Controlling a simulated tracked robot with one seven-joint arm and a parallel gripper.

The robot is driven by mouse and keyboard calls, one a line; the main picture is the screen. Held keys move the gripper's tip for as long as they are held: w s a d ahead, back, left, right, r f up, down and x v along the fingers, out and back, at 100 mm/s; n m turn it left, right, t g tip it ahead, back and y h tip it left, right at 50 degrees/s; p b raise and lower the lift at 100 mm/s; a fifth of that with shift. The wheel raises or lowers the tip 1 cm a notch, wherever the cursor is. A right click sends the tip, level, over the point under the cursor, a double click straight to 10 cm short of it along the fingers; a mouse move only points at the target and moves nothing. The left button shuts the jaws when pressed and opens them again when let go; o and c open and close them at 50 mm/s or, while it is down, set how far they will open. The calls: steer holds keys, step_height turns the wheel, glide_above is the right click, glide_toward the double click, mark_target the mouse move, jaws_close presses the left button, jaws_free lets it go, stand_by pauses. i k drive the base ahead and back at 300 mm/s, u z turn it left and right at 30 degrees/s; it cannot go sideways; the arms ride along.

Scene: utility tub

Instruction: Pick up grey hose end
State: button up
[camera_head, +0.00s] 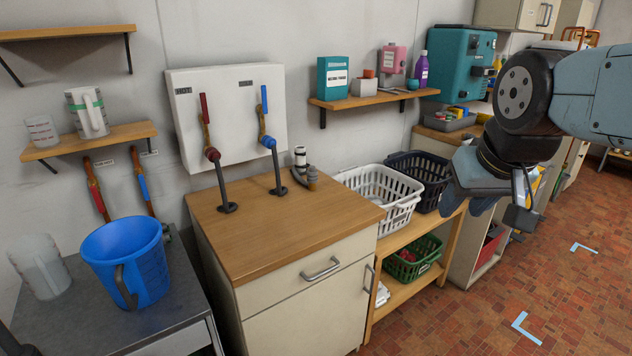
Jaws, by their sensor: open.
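A small dark grey fitting (311,177) with a white and black upright piece (300,158) beside it stands at the back of the wooden counter top. It may be the grey hose end; it is too small to tell for sure. Two grey pipes run down to the counter from the red-handled valve (211,154) and the blue-handled valve (268,142) on a white wall panel. My gripper (488,212) hangs at the right, well apart from the counter, open and with nothing seen in it. Its fingers are partly hidden by the wrist.
The counter top (285,222) is mostly clear in front. A blue bucket (128,262) stands on a grey table at left. A white basket (382,196) and a dark basket (432,180) sit right of the counter, near my gripper. A loaded shelf (372,98) juts out above.

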mark_target(311, 180)
steer(key=u, duration=0.1)
steer(key=i, duration=0.9)
steer(key=z, duration=0.1)
